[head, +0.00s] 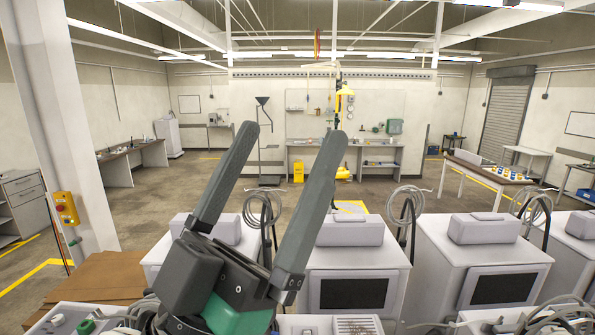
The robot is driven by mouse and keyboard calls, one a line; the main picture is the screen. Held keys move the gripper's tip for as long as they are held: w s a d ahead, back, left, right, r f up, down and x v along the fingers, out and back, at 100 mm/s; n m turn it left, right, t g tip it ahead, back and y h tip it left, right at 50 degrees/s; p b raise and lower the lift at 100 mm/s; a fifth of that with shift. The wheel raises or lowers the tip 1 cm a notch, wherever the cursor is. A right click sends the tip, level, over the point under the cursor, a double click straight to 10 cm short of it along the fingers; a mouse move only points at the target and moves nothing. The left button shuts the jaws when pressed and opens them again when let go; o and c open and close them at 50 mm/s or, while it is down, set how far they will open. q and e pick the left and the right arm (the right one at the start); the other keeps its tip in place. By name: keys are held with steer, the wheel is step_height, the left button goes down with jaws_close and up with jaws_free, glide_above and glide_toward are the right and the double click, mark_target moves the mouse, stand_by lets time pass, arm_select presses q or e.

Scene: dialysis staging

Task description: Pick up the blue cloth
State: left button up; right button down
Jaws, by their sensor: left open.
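My left gripper (293,133) is large in the middle foreground of the head view, pointing up, with its two dark grey fingers spread apart. Nothing is between the fingers. I cannot make out a blue cloth anywhere in this view. The gripper and its wrist hide part of the machines behind them. My right gripper is not in view.
A row of white dialysis machines (424,239) with dark screens and coiled tubing stands just ahead. Brown cardboard (90,283) lies at left, near a yellow control box (66,208) on a pillar. A table (483,175) with small items stands at right. Open floor lies beyond.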

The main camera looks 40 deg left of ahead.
arm_select(q)
steer(key=h, duration=0.1)
steer(key=d+m+h, duration=0.1)
steer(key=f+g+h, duration=0.1)
steer(key=shift+w+d, duration=0.25)
steer(key=shift+d, duration=0.1)
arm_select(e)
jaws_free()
